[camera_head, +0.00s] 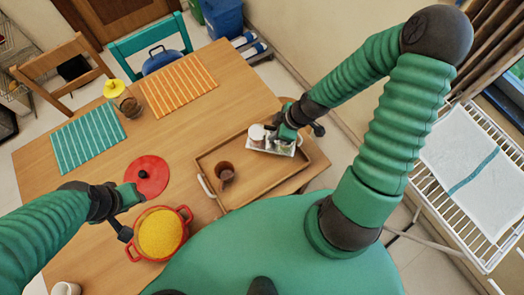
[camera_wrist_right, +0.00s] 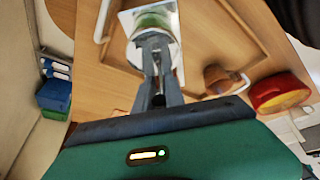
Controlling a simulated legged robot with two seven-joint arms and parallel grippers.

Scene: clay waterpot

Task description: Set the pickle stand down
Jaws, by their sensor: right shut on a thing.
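The pickle stand (camera_head: 272,147) is a small pale holder with a white-lidded jar and a greenish one, over the far right part of the wooden tray (camera_head: 203,170). My right gripper (camera_head: 287,134) is shut on the stand. In the right wrist view the fingers (camera_wrist_right: 154,70) reach the stand (camera_wrist_right: 150,20), partly hiding it. I cannot tell whether its underside touches the tray. My left gripper (camera_head: 127,222) is beside the red pot, apart from the stand; its jaw opening is unclear.
A brown cup (camera_head: 226,173) stands in the tray's left part. A red pot (camera_head: 160,234) of yellow food and a red lid (camera_head: 147,176) are left of the tray. Striped mats (camera_head: 88,134), a glass and a yellow object lie farther back. The table middle is clear.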

